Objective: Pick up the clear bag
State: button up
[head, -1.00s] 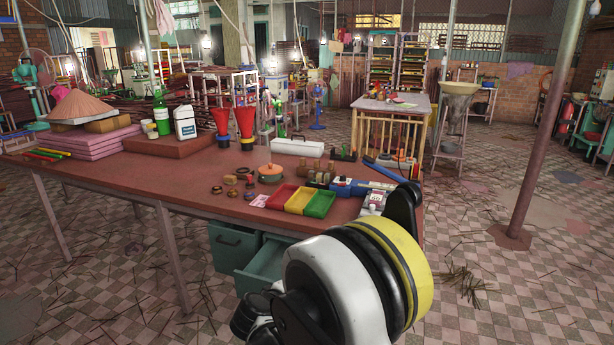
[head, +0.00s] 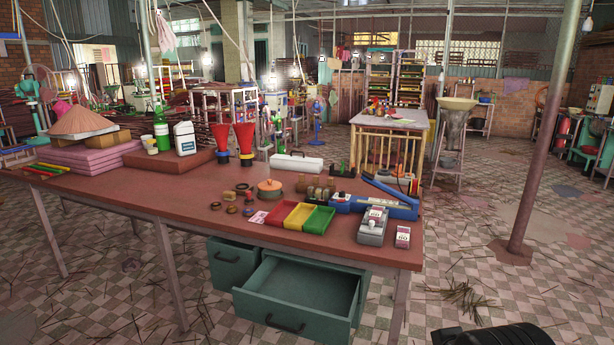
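I cannot make out a clear bag for certain. A small flat pink-and-white packet (head: 259,217) lies on the red-brown table (head: 130,197), left of the red tray; it is too small to tell whether it is a clear bag. My gripper's fingers are not in view. Only a dark part of my arm shows at the bottom right edge, over the floor and apart from the table.
Red, yellow and green trays (head: 319,219) sit near the table's front edge. A grey device (head: 372,228) and a white-and-red box (head: 403,238) stand at the right corner. An open green drawer (head: 297,312) juts out below.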

aim_at(402, 240)
jog(key=i+l, duration=0.2)
jog(key=i, duration=0.25)
jog(key=i+l, duration=0.2)
jog(key=i, duration=0.2)
jog(key=i+l, duration=0.15)
jog(key=i, duration=0.3)
jog(key=i+l, duration=0.2)
jog(key=i, duration=0.2)
jog(key=z, duration=0.05)
